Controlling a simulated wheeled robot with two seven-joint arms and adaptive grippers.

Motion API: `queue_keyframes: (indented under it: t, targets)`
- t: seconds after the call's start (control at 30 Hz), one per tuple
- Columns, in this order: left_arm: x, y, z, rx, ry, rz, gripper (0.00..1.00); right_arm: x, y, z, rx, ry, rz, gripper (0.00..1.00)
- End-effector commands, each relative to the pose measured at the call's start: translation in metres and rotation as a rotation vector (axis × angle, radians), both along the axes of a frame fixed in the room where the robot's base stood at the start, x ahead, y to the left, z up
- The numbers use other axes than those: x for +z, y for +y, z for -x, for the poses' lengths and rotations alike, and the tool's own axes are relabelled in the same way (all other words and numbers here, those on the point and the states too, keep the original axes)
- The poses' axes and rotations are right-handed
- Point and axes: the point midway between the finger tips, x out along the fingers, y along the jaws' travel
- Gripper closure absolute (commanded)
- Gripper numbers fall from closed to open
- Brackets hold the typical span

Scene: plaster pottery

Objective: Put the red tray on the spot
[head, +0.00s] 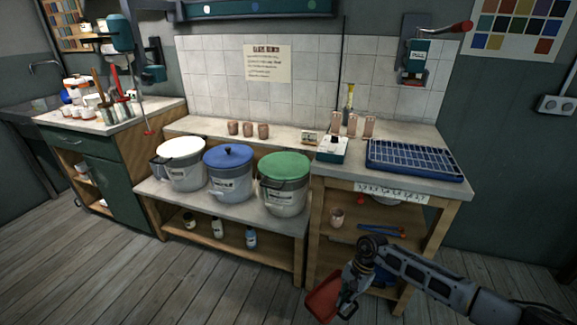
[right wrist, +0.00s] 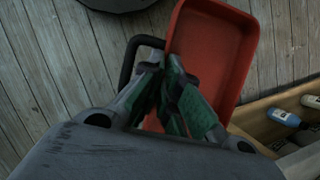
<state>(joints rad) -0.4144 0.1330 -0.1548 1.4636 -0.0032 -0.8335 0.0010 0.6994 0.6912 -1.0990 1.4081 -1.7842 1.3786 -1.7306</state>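The red tray (head: 322,301) is at the bottom of the head view, raised in front of the workbench and tilted. My right gripper (head: 346,295) is at its right side, shut on it. In the right wrist view, the red tray (right wrist: 212,48) shows its shallow open inside, empty where visible. The green-padded fingers of my right gripper (right wrist: 170,88) close together at its near left edge, beside a dark looped handle (right wrist: 135,52). I cannot pick out a marked spot for the tray. My left gripper is not in view.
A blue gridded tray (head: 412,160) sits on the right workbench, beside a small white scale (head: 333,150) and several cups. Lidded buckets, white, blue (head: 228,175) and green, fill the lower middle bench. Bottles stand on the shelf below. The wooden floor (head: 150,285) in front is clear.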

Motion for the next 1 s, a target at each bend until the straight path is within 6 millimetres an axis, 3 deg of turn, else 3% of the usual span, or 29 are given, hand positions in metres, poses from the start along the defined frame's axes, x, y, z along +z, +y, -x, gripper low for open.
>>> queue_keyframes:
  t: [0.03,1.0]
  targets:
    - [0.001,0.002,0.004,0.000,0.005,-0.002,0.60,0.012,0.000,-0.001,0.022,-0.002,0.000,1.00]
    - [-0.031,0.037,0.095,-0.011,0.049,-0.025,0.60,0.160,-0.013,0.000,0.482,-0.001,0.000,1.00]
